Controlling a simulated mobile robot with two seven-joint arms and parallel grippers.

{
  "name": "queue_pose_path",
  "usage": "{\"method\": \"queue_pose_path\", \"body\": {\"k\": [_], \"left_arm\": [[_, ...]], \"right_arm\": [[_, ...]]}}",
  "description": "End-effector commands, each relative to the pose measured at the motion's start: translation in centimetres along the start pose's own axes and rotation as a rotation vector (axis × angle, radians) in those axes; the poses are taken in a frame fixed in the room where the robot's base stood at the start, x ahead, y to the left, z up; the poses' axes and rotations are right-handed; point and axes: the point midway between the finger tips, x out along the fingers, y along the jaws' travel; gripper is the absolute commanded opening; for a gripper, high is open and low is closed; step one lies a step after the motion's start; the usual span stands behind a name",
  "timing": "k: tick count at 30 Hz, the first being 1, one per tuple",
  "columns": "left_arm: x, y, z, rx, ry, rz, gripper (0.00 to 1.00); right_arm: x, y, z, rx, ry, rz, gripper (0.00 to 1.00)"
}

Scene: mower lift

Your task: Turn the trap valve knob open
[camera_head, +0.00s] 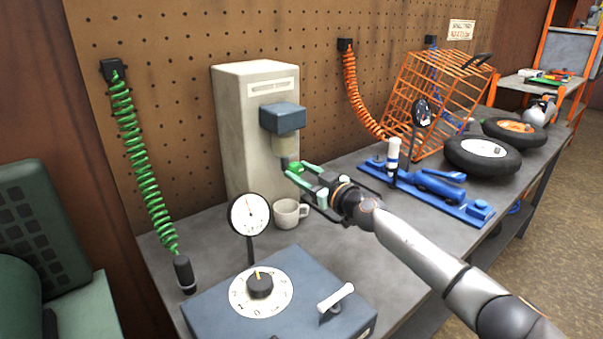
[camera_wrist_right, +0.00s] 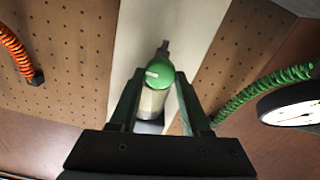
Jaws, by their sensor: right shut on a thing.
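The trap valve knob (camera_wrist_right: 159,73) is green and round with a pale mark on its face. It sits at the bottom end of the trap, a pale bowl (camera_head: 287,146) under a dark blue-grey block (camera_head: 283,117) on the beige cabinet. In the head view the knob is mostly hidden by the fingers. My right gripper (camera_head: 297,173) reaches in from the right and is shut on the knob; in the wrist view its two fingers (camera_wrist_right: 157,82) stand on either side of it. My left gripper is not in view.
A cream mug (camera_head: 290,213) stands below the gripper. A round gauge (camera_head: 249,214) and a blue-grey box with a dial (camera_head: 260,286) are in front. A blue tool (camera_head: 430,190), wheels (camera_head: 482,155) and an orange cage (camera_head: 440,95) are to the right. A green coiled hose (camera_head: 140,150) hangs left.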

Motion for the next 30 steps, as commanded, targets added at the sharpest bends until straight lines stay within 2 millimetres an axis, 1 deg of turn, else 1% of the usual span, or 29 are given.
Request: {"method": "queue_pose_path", "body": {"k": [5,11,24,30], "left_arm": [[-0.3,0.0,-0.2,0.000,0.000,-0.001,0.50],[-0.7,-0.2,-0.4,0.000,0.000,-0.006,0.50],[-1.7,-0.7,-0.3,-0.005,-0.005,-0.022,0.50],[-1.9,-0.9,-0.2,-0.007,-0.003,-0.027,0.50]], "right_arm": [[0.0,0.0,0.0,-0.049,-0.001,0.000,0.00],[0.0,-0.1,-0.1,-0.178,-0.002,-0.001,0.00],[0.0,-0.2,0.1,-0.587,-0.002,-0.001,0.00],[0.0,-0.2,0.1,-0.777,-0.001,-0.001,0.00]]}}
